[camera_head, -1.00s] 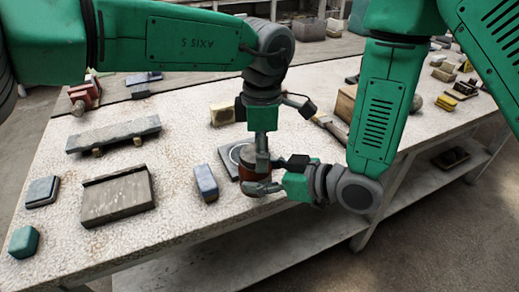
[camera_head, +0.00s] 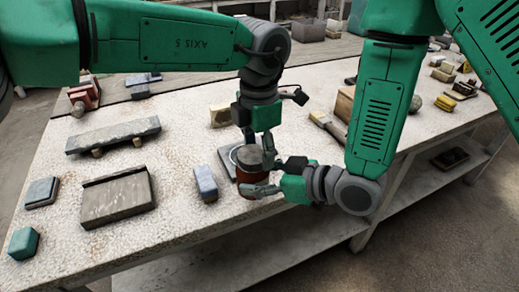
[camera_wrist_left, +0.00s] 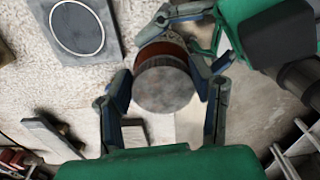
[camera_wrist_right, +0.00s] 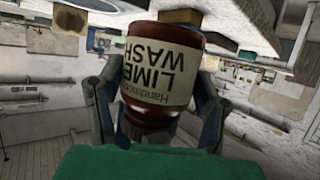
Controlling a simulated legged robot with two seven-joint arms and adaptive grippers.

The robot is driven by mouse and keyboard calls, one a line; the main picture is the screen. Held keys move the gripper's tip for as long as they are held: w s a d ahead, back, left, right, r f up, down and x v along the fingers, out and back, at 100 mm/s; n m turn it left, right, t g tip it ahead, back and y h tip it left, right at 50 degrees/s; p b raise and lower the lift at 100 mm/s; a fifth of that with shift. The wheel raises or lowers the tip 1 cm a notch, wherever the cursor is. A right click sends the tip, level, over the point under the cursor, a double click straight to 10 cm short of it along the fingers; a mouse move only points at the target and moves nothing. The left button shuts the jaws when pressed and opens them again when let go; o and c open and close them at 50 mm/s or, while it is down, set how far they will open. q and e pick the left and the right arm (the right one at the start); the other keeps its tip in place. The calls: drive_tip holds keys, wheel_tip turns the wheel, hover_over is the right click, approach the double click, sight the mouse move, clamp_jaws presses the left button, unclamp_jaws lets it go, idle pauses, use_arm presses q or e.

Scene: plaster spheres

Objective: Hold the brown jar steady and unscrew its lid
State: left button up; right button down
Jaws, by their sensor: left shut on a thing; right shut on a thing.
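The brown jar (camera_head: 249,178) stands upright near the table's front edge, with its grey lid (camera_wrist_left: 165,92) on top. In the right wrist view the jar (camera_wrist_right: 160,62) shows a cream label reading "LIME WASH", upside down. My left gripper (camera_head: 260,150) reaches down from above. In the left wrist view its fingers (camera_wrist_left: 163,90) press on opposite sides of the lid. My right gripper (camera_head: 268,180) comes from the right and is shut on the jar's body below the lid. Whether the lid is loose on its thread cannot be seen.
A grey plate with a pale ring (camera_wrist_left: 77,25) lies just behind the jar. A blue-grey block (camera_head: 206,183) stands left of it, and a brush (camera_head: 328,128) lies behind right. The table's front edge is close by.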

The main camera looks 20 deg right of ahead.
use_arm(q)
drive_tip(key=shift+a+r, duration=0.15)
drive_tip(key=shift+r, duration=0.05)
drive_tip(key=shift+a+r, duration=0.1)
drive_tip(key=shift+d+r, duration=0.3)
drive_tip(key=shift+r, duration=0.45)
drive_tip(key=shift+a+r, duration=0.1)
drive_tip(key=shift+r, duration=0.05)
drive_tip(key=shift+a, duration=0.15)
